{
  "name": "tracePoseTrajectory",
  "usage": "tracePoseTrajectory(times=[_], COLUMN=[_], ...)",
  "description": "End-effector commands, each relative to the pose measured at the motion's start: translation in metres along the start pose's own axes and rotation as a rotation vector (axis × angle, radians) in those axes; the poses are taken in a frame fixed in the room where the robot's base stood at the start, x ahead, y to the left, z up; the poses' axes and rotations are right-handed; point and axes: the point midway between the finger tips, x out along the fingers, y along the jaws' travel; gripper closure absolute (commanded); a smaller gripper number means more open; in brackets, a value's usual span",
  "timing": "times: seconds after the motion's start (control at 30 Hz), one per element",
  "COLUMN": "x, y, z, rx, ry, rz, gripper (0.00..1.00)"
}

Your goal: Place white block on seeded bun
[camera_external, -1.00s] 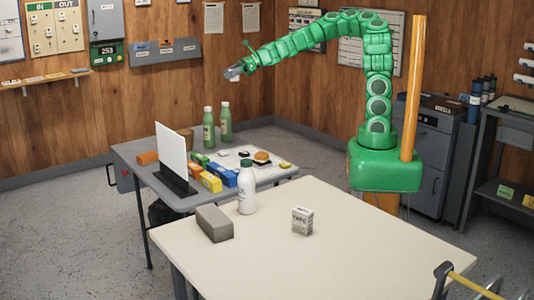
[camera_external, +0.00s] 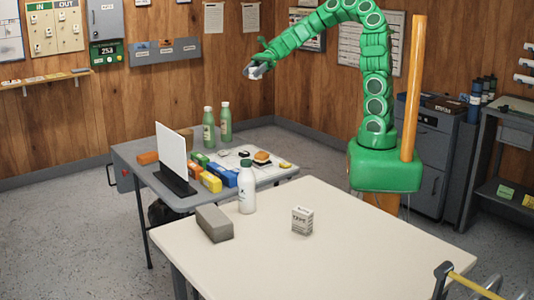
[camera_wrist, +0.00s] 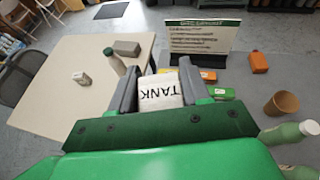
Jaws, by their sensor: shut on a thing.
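My gripper (camera_external: 257,71) is in the air above the grey table in the external view. In the wrist view its two dark fingers are closed on a white block (camera_wrist: 160,94) lettered "TANK". The block is hard to make out in the external view. The seeded bun (camera_external: 262,156) sits on the right part of the grey table, behind the white bottle. My gripper is well above the bun and apart from it. I cannot make out the bun in the wrist view.
The grey table (camera_external: 138,155) also bears two green bottles (camera_external: 225,124), a white board (camera_external: 174,152) and several coloured blocks (camera_external: 211,182). In front, the cream table (camera_external: 330,255) holds a white bottle (camera_external: 246,187), a grey block (camera_external: 214,223) and a small carton (camera_external: 302,220).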

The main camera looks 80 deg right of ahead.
Motion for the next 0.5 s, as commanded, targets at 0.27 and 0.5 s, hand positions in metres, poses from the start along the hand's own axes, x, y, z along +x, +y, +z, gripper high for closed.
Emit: tracePoseTrajectory(times=[0.27,0.5], x=[-0.009,-0.015], y=[0.015,0.025], z=[0.007,0.012], rx=[-0.030,-0.051], ry=[-0.001,0.000], rz=[0.071,0.119], gripper=[0.85,0.85])
